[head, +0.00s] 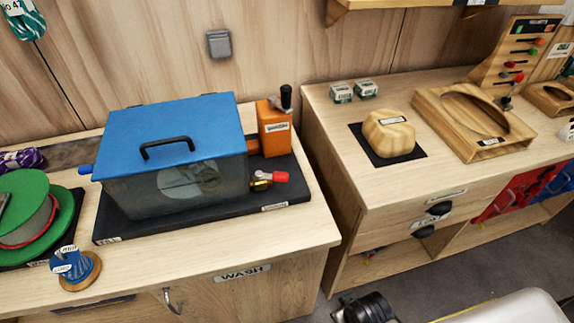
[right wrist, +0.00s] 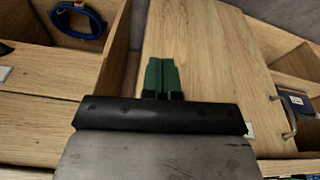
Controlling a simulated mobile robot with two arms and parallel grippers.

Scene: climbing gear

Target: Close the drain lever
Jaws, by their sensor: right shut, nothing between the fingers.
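The drain lever (head: 280,176) is a small red handle on a brass valve (head: 260,184) low on the right side of the wash tank (head: 150,195). The lever points to the right, roughly level. The tank has grey see-through walls and a shut blue lid (head: 170,130) with a black handle. My right gripper (right wrist: 162,68) shows in the right wrist view with its green fingertips together and empty, in front of wooden cabinet panels. It is apart from the lever, which is not in the right wrist view. My left gripper is not in view.
An orange pump box (head: 273,130) with a black knob stands behind the lever. The tank sits on a black tray (head: 215,212) on the left counter. A gap separates it from the right counter, which holds a wooden block (head: 389,132). A blue spool (head: 75,266) stands front left.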

